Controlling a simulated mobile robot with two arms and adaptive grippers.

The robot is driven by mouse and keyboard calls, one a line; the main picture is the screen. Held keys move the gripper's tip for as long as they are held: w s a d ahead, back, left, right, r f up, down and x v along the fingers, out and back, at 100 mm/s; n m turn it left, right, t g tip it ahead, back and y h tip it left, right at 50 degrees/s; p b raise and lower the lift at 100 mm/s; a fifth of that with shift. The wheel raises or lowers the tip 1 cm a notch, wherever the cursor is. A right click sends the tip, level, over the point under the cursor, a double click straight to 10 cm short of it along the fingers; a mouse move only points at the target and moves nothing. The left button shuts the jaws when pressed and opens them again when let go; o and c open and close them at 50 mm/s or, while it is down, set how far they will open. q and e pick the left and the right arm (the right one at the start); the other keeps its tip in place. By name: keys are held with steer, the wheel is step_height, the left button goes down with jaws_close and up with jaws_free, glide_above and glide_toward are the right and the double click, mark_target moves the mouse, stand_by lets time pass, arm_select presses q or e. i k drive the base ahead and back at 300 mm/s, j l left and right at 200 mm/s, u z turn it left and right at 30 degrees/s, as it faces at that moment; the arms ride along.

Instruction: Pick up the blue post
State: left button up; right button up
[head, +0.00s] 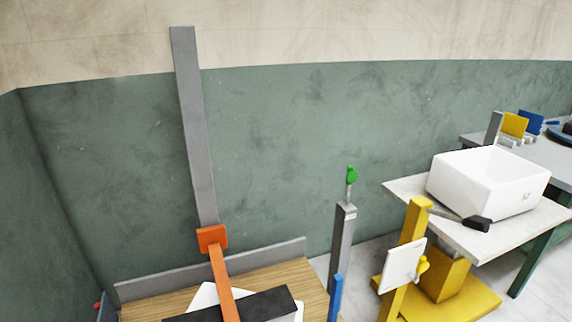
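A slim upright blue post (335,299) shows at the bottom edge, just right of the wooden table. Only its upper part is in view; its lower end is cut off by the frame. A small blue panel (530,122) also stands on the far table at the right. Neither of my grippers is in view.
The wooden table (150,306) bears a tall grey column with an orange arm (221,280) and a black bar (235,305). A grey post (342,245) with a green knob and a yellow stand (410,225) are nearby. A white bin (470,185) sits on the right table.

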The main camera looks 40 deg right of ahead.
mark_target(338, 280)
steer(key=l+z, duration=0.2)
steer(key=z, duration=1.45)
